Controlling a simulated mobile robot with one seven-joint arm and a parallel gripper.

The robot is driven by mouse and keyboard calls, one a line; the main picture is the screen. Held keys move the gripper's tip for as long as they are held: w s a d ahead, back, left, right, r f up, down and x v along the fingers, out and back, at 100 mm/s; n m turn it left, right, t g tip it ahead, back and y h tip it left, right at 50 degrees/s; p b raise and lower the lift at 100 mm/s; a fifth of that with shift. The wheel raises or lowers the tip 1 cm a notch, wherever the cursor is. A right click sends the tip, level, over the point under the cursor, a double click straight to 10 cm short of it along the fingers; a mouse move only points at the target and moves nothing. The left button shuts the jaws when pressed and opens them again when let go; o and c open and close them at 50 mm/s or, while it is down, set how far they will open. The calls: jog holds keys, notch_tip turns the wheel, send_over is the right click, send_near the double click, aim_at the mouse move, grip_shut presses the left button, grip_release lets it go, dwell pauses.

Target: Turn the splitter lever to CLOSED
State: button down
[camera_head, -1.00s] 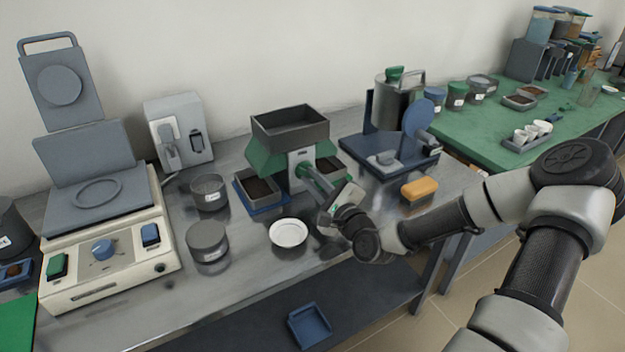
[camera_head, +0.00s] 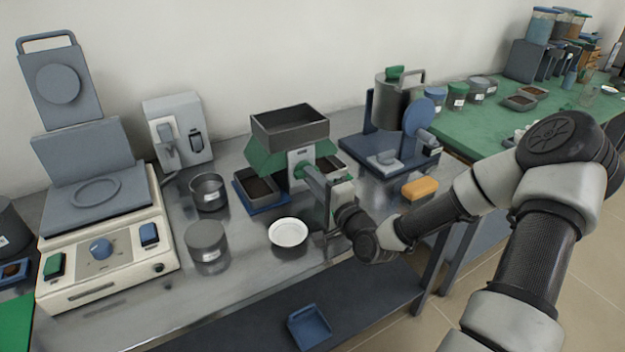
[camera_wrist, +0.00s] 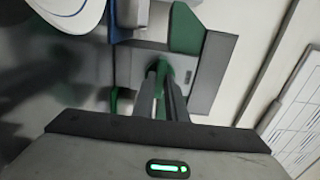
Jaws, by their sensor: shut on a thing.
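The splitter (camera_head: 290,130) stands on the metal bench, with a dark grey hopper on top and green sloping sides. Its pale front plate (camera_head: 299,158) carries a green lever hub, which also shows in the wrist view (camera_wrist: 183,64). My gripper (camera_head: 310,178) reaches in from the right and is shut on the lever in front of that plate. Its fingers (camera_wrist: 165,88) show side by side in the wrist view, pointing at the hub. They hide most of the lever, and I cannot read any position label.
A white dish (camera_head: 289,232) and a grey lidded tin (camera_head: 206,240) stand in front and left. An orange block (camera_head: 419,189) and a blue stand with a metal canister (camera_head: 397,105) are to the right.

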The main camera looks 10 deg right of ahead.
dwell(0.5)
jog(key=c, duration=1.8)
grip_release()
jog(key=p+v, duration=0.1)
jog(key=v, duration=0.4)
jog(key=p+v, duration=0.1)
jog(key=v, duration=0.4)
jog(key=p+v, duration=0.2)
jog(key=v, duration=0.3)
jog(key=shift+s+d+r, duration=0.25)
jog(key=shift+s+r, duration=0.05)
jog(key=shift+r, duration=0.1)
jog(key=shift+s+d+f+p, duration=0.1)
jog(key=shift+s+p, duration=0.25)
jog(key=shift+s, duration=0.05)
jog(key=shift+s+d+f+p, duration=0.1)
jog(key=shift+s+f+p, duration=0.05)
jog(key=shift+s+p, duration=0.2)
jog(key=shift+s+f, duration=0.1)
jog(key=shift+f, duration=0.1)
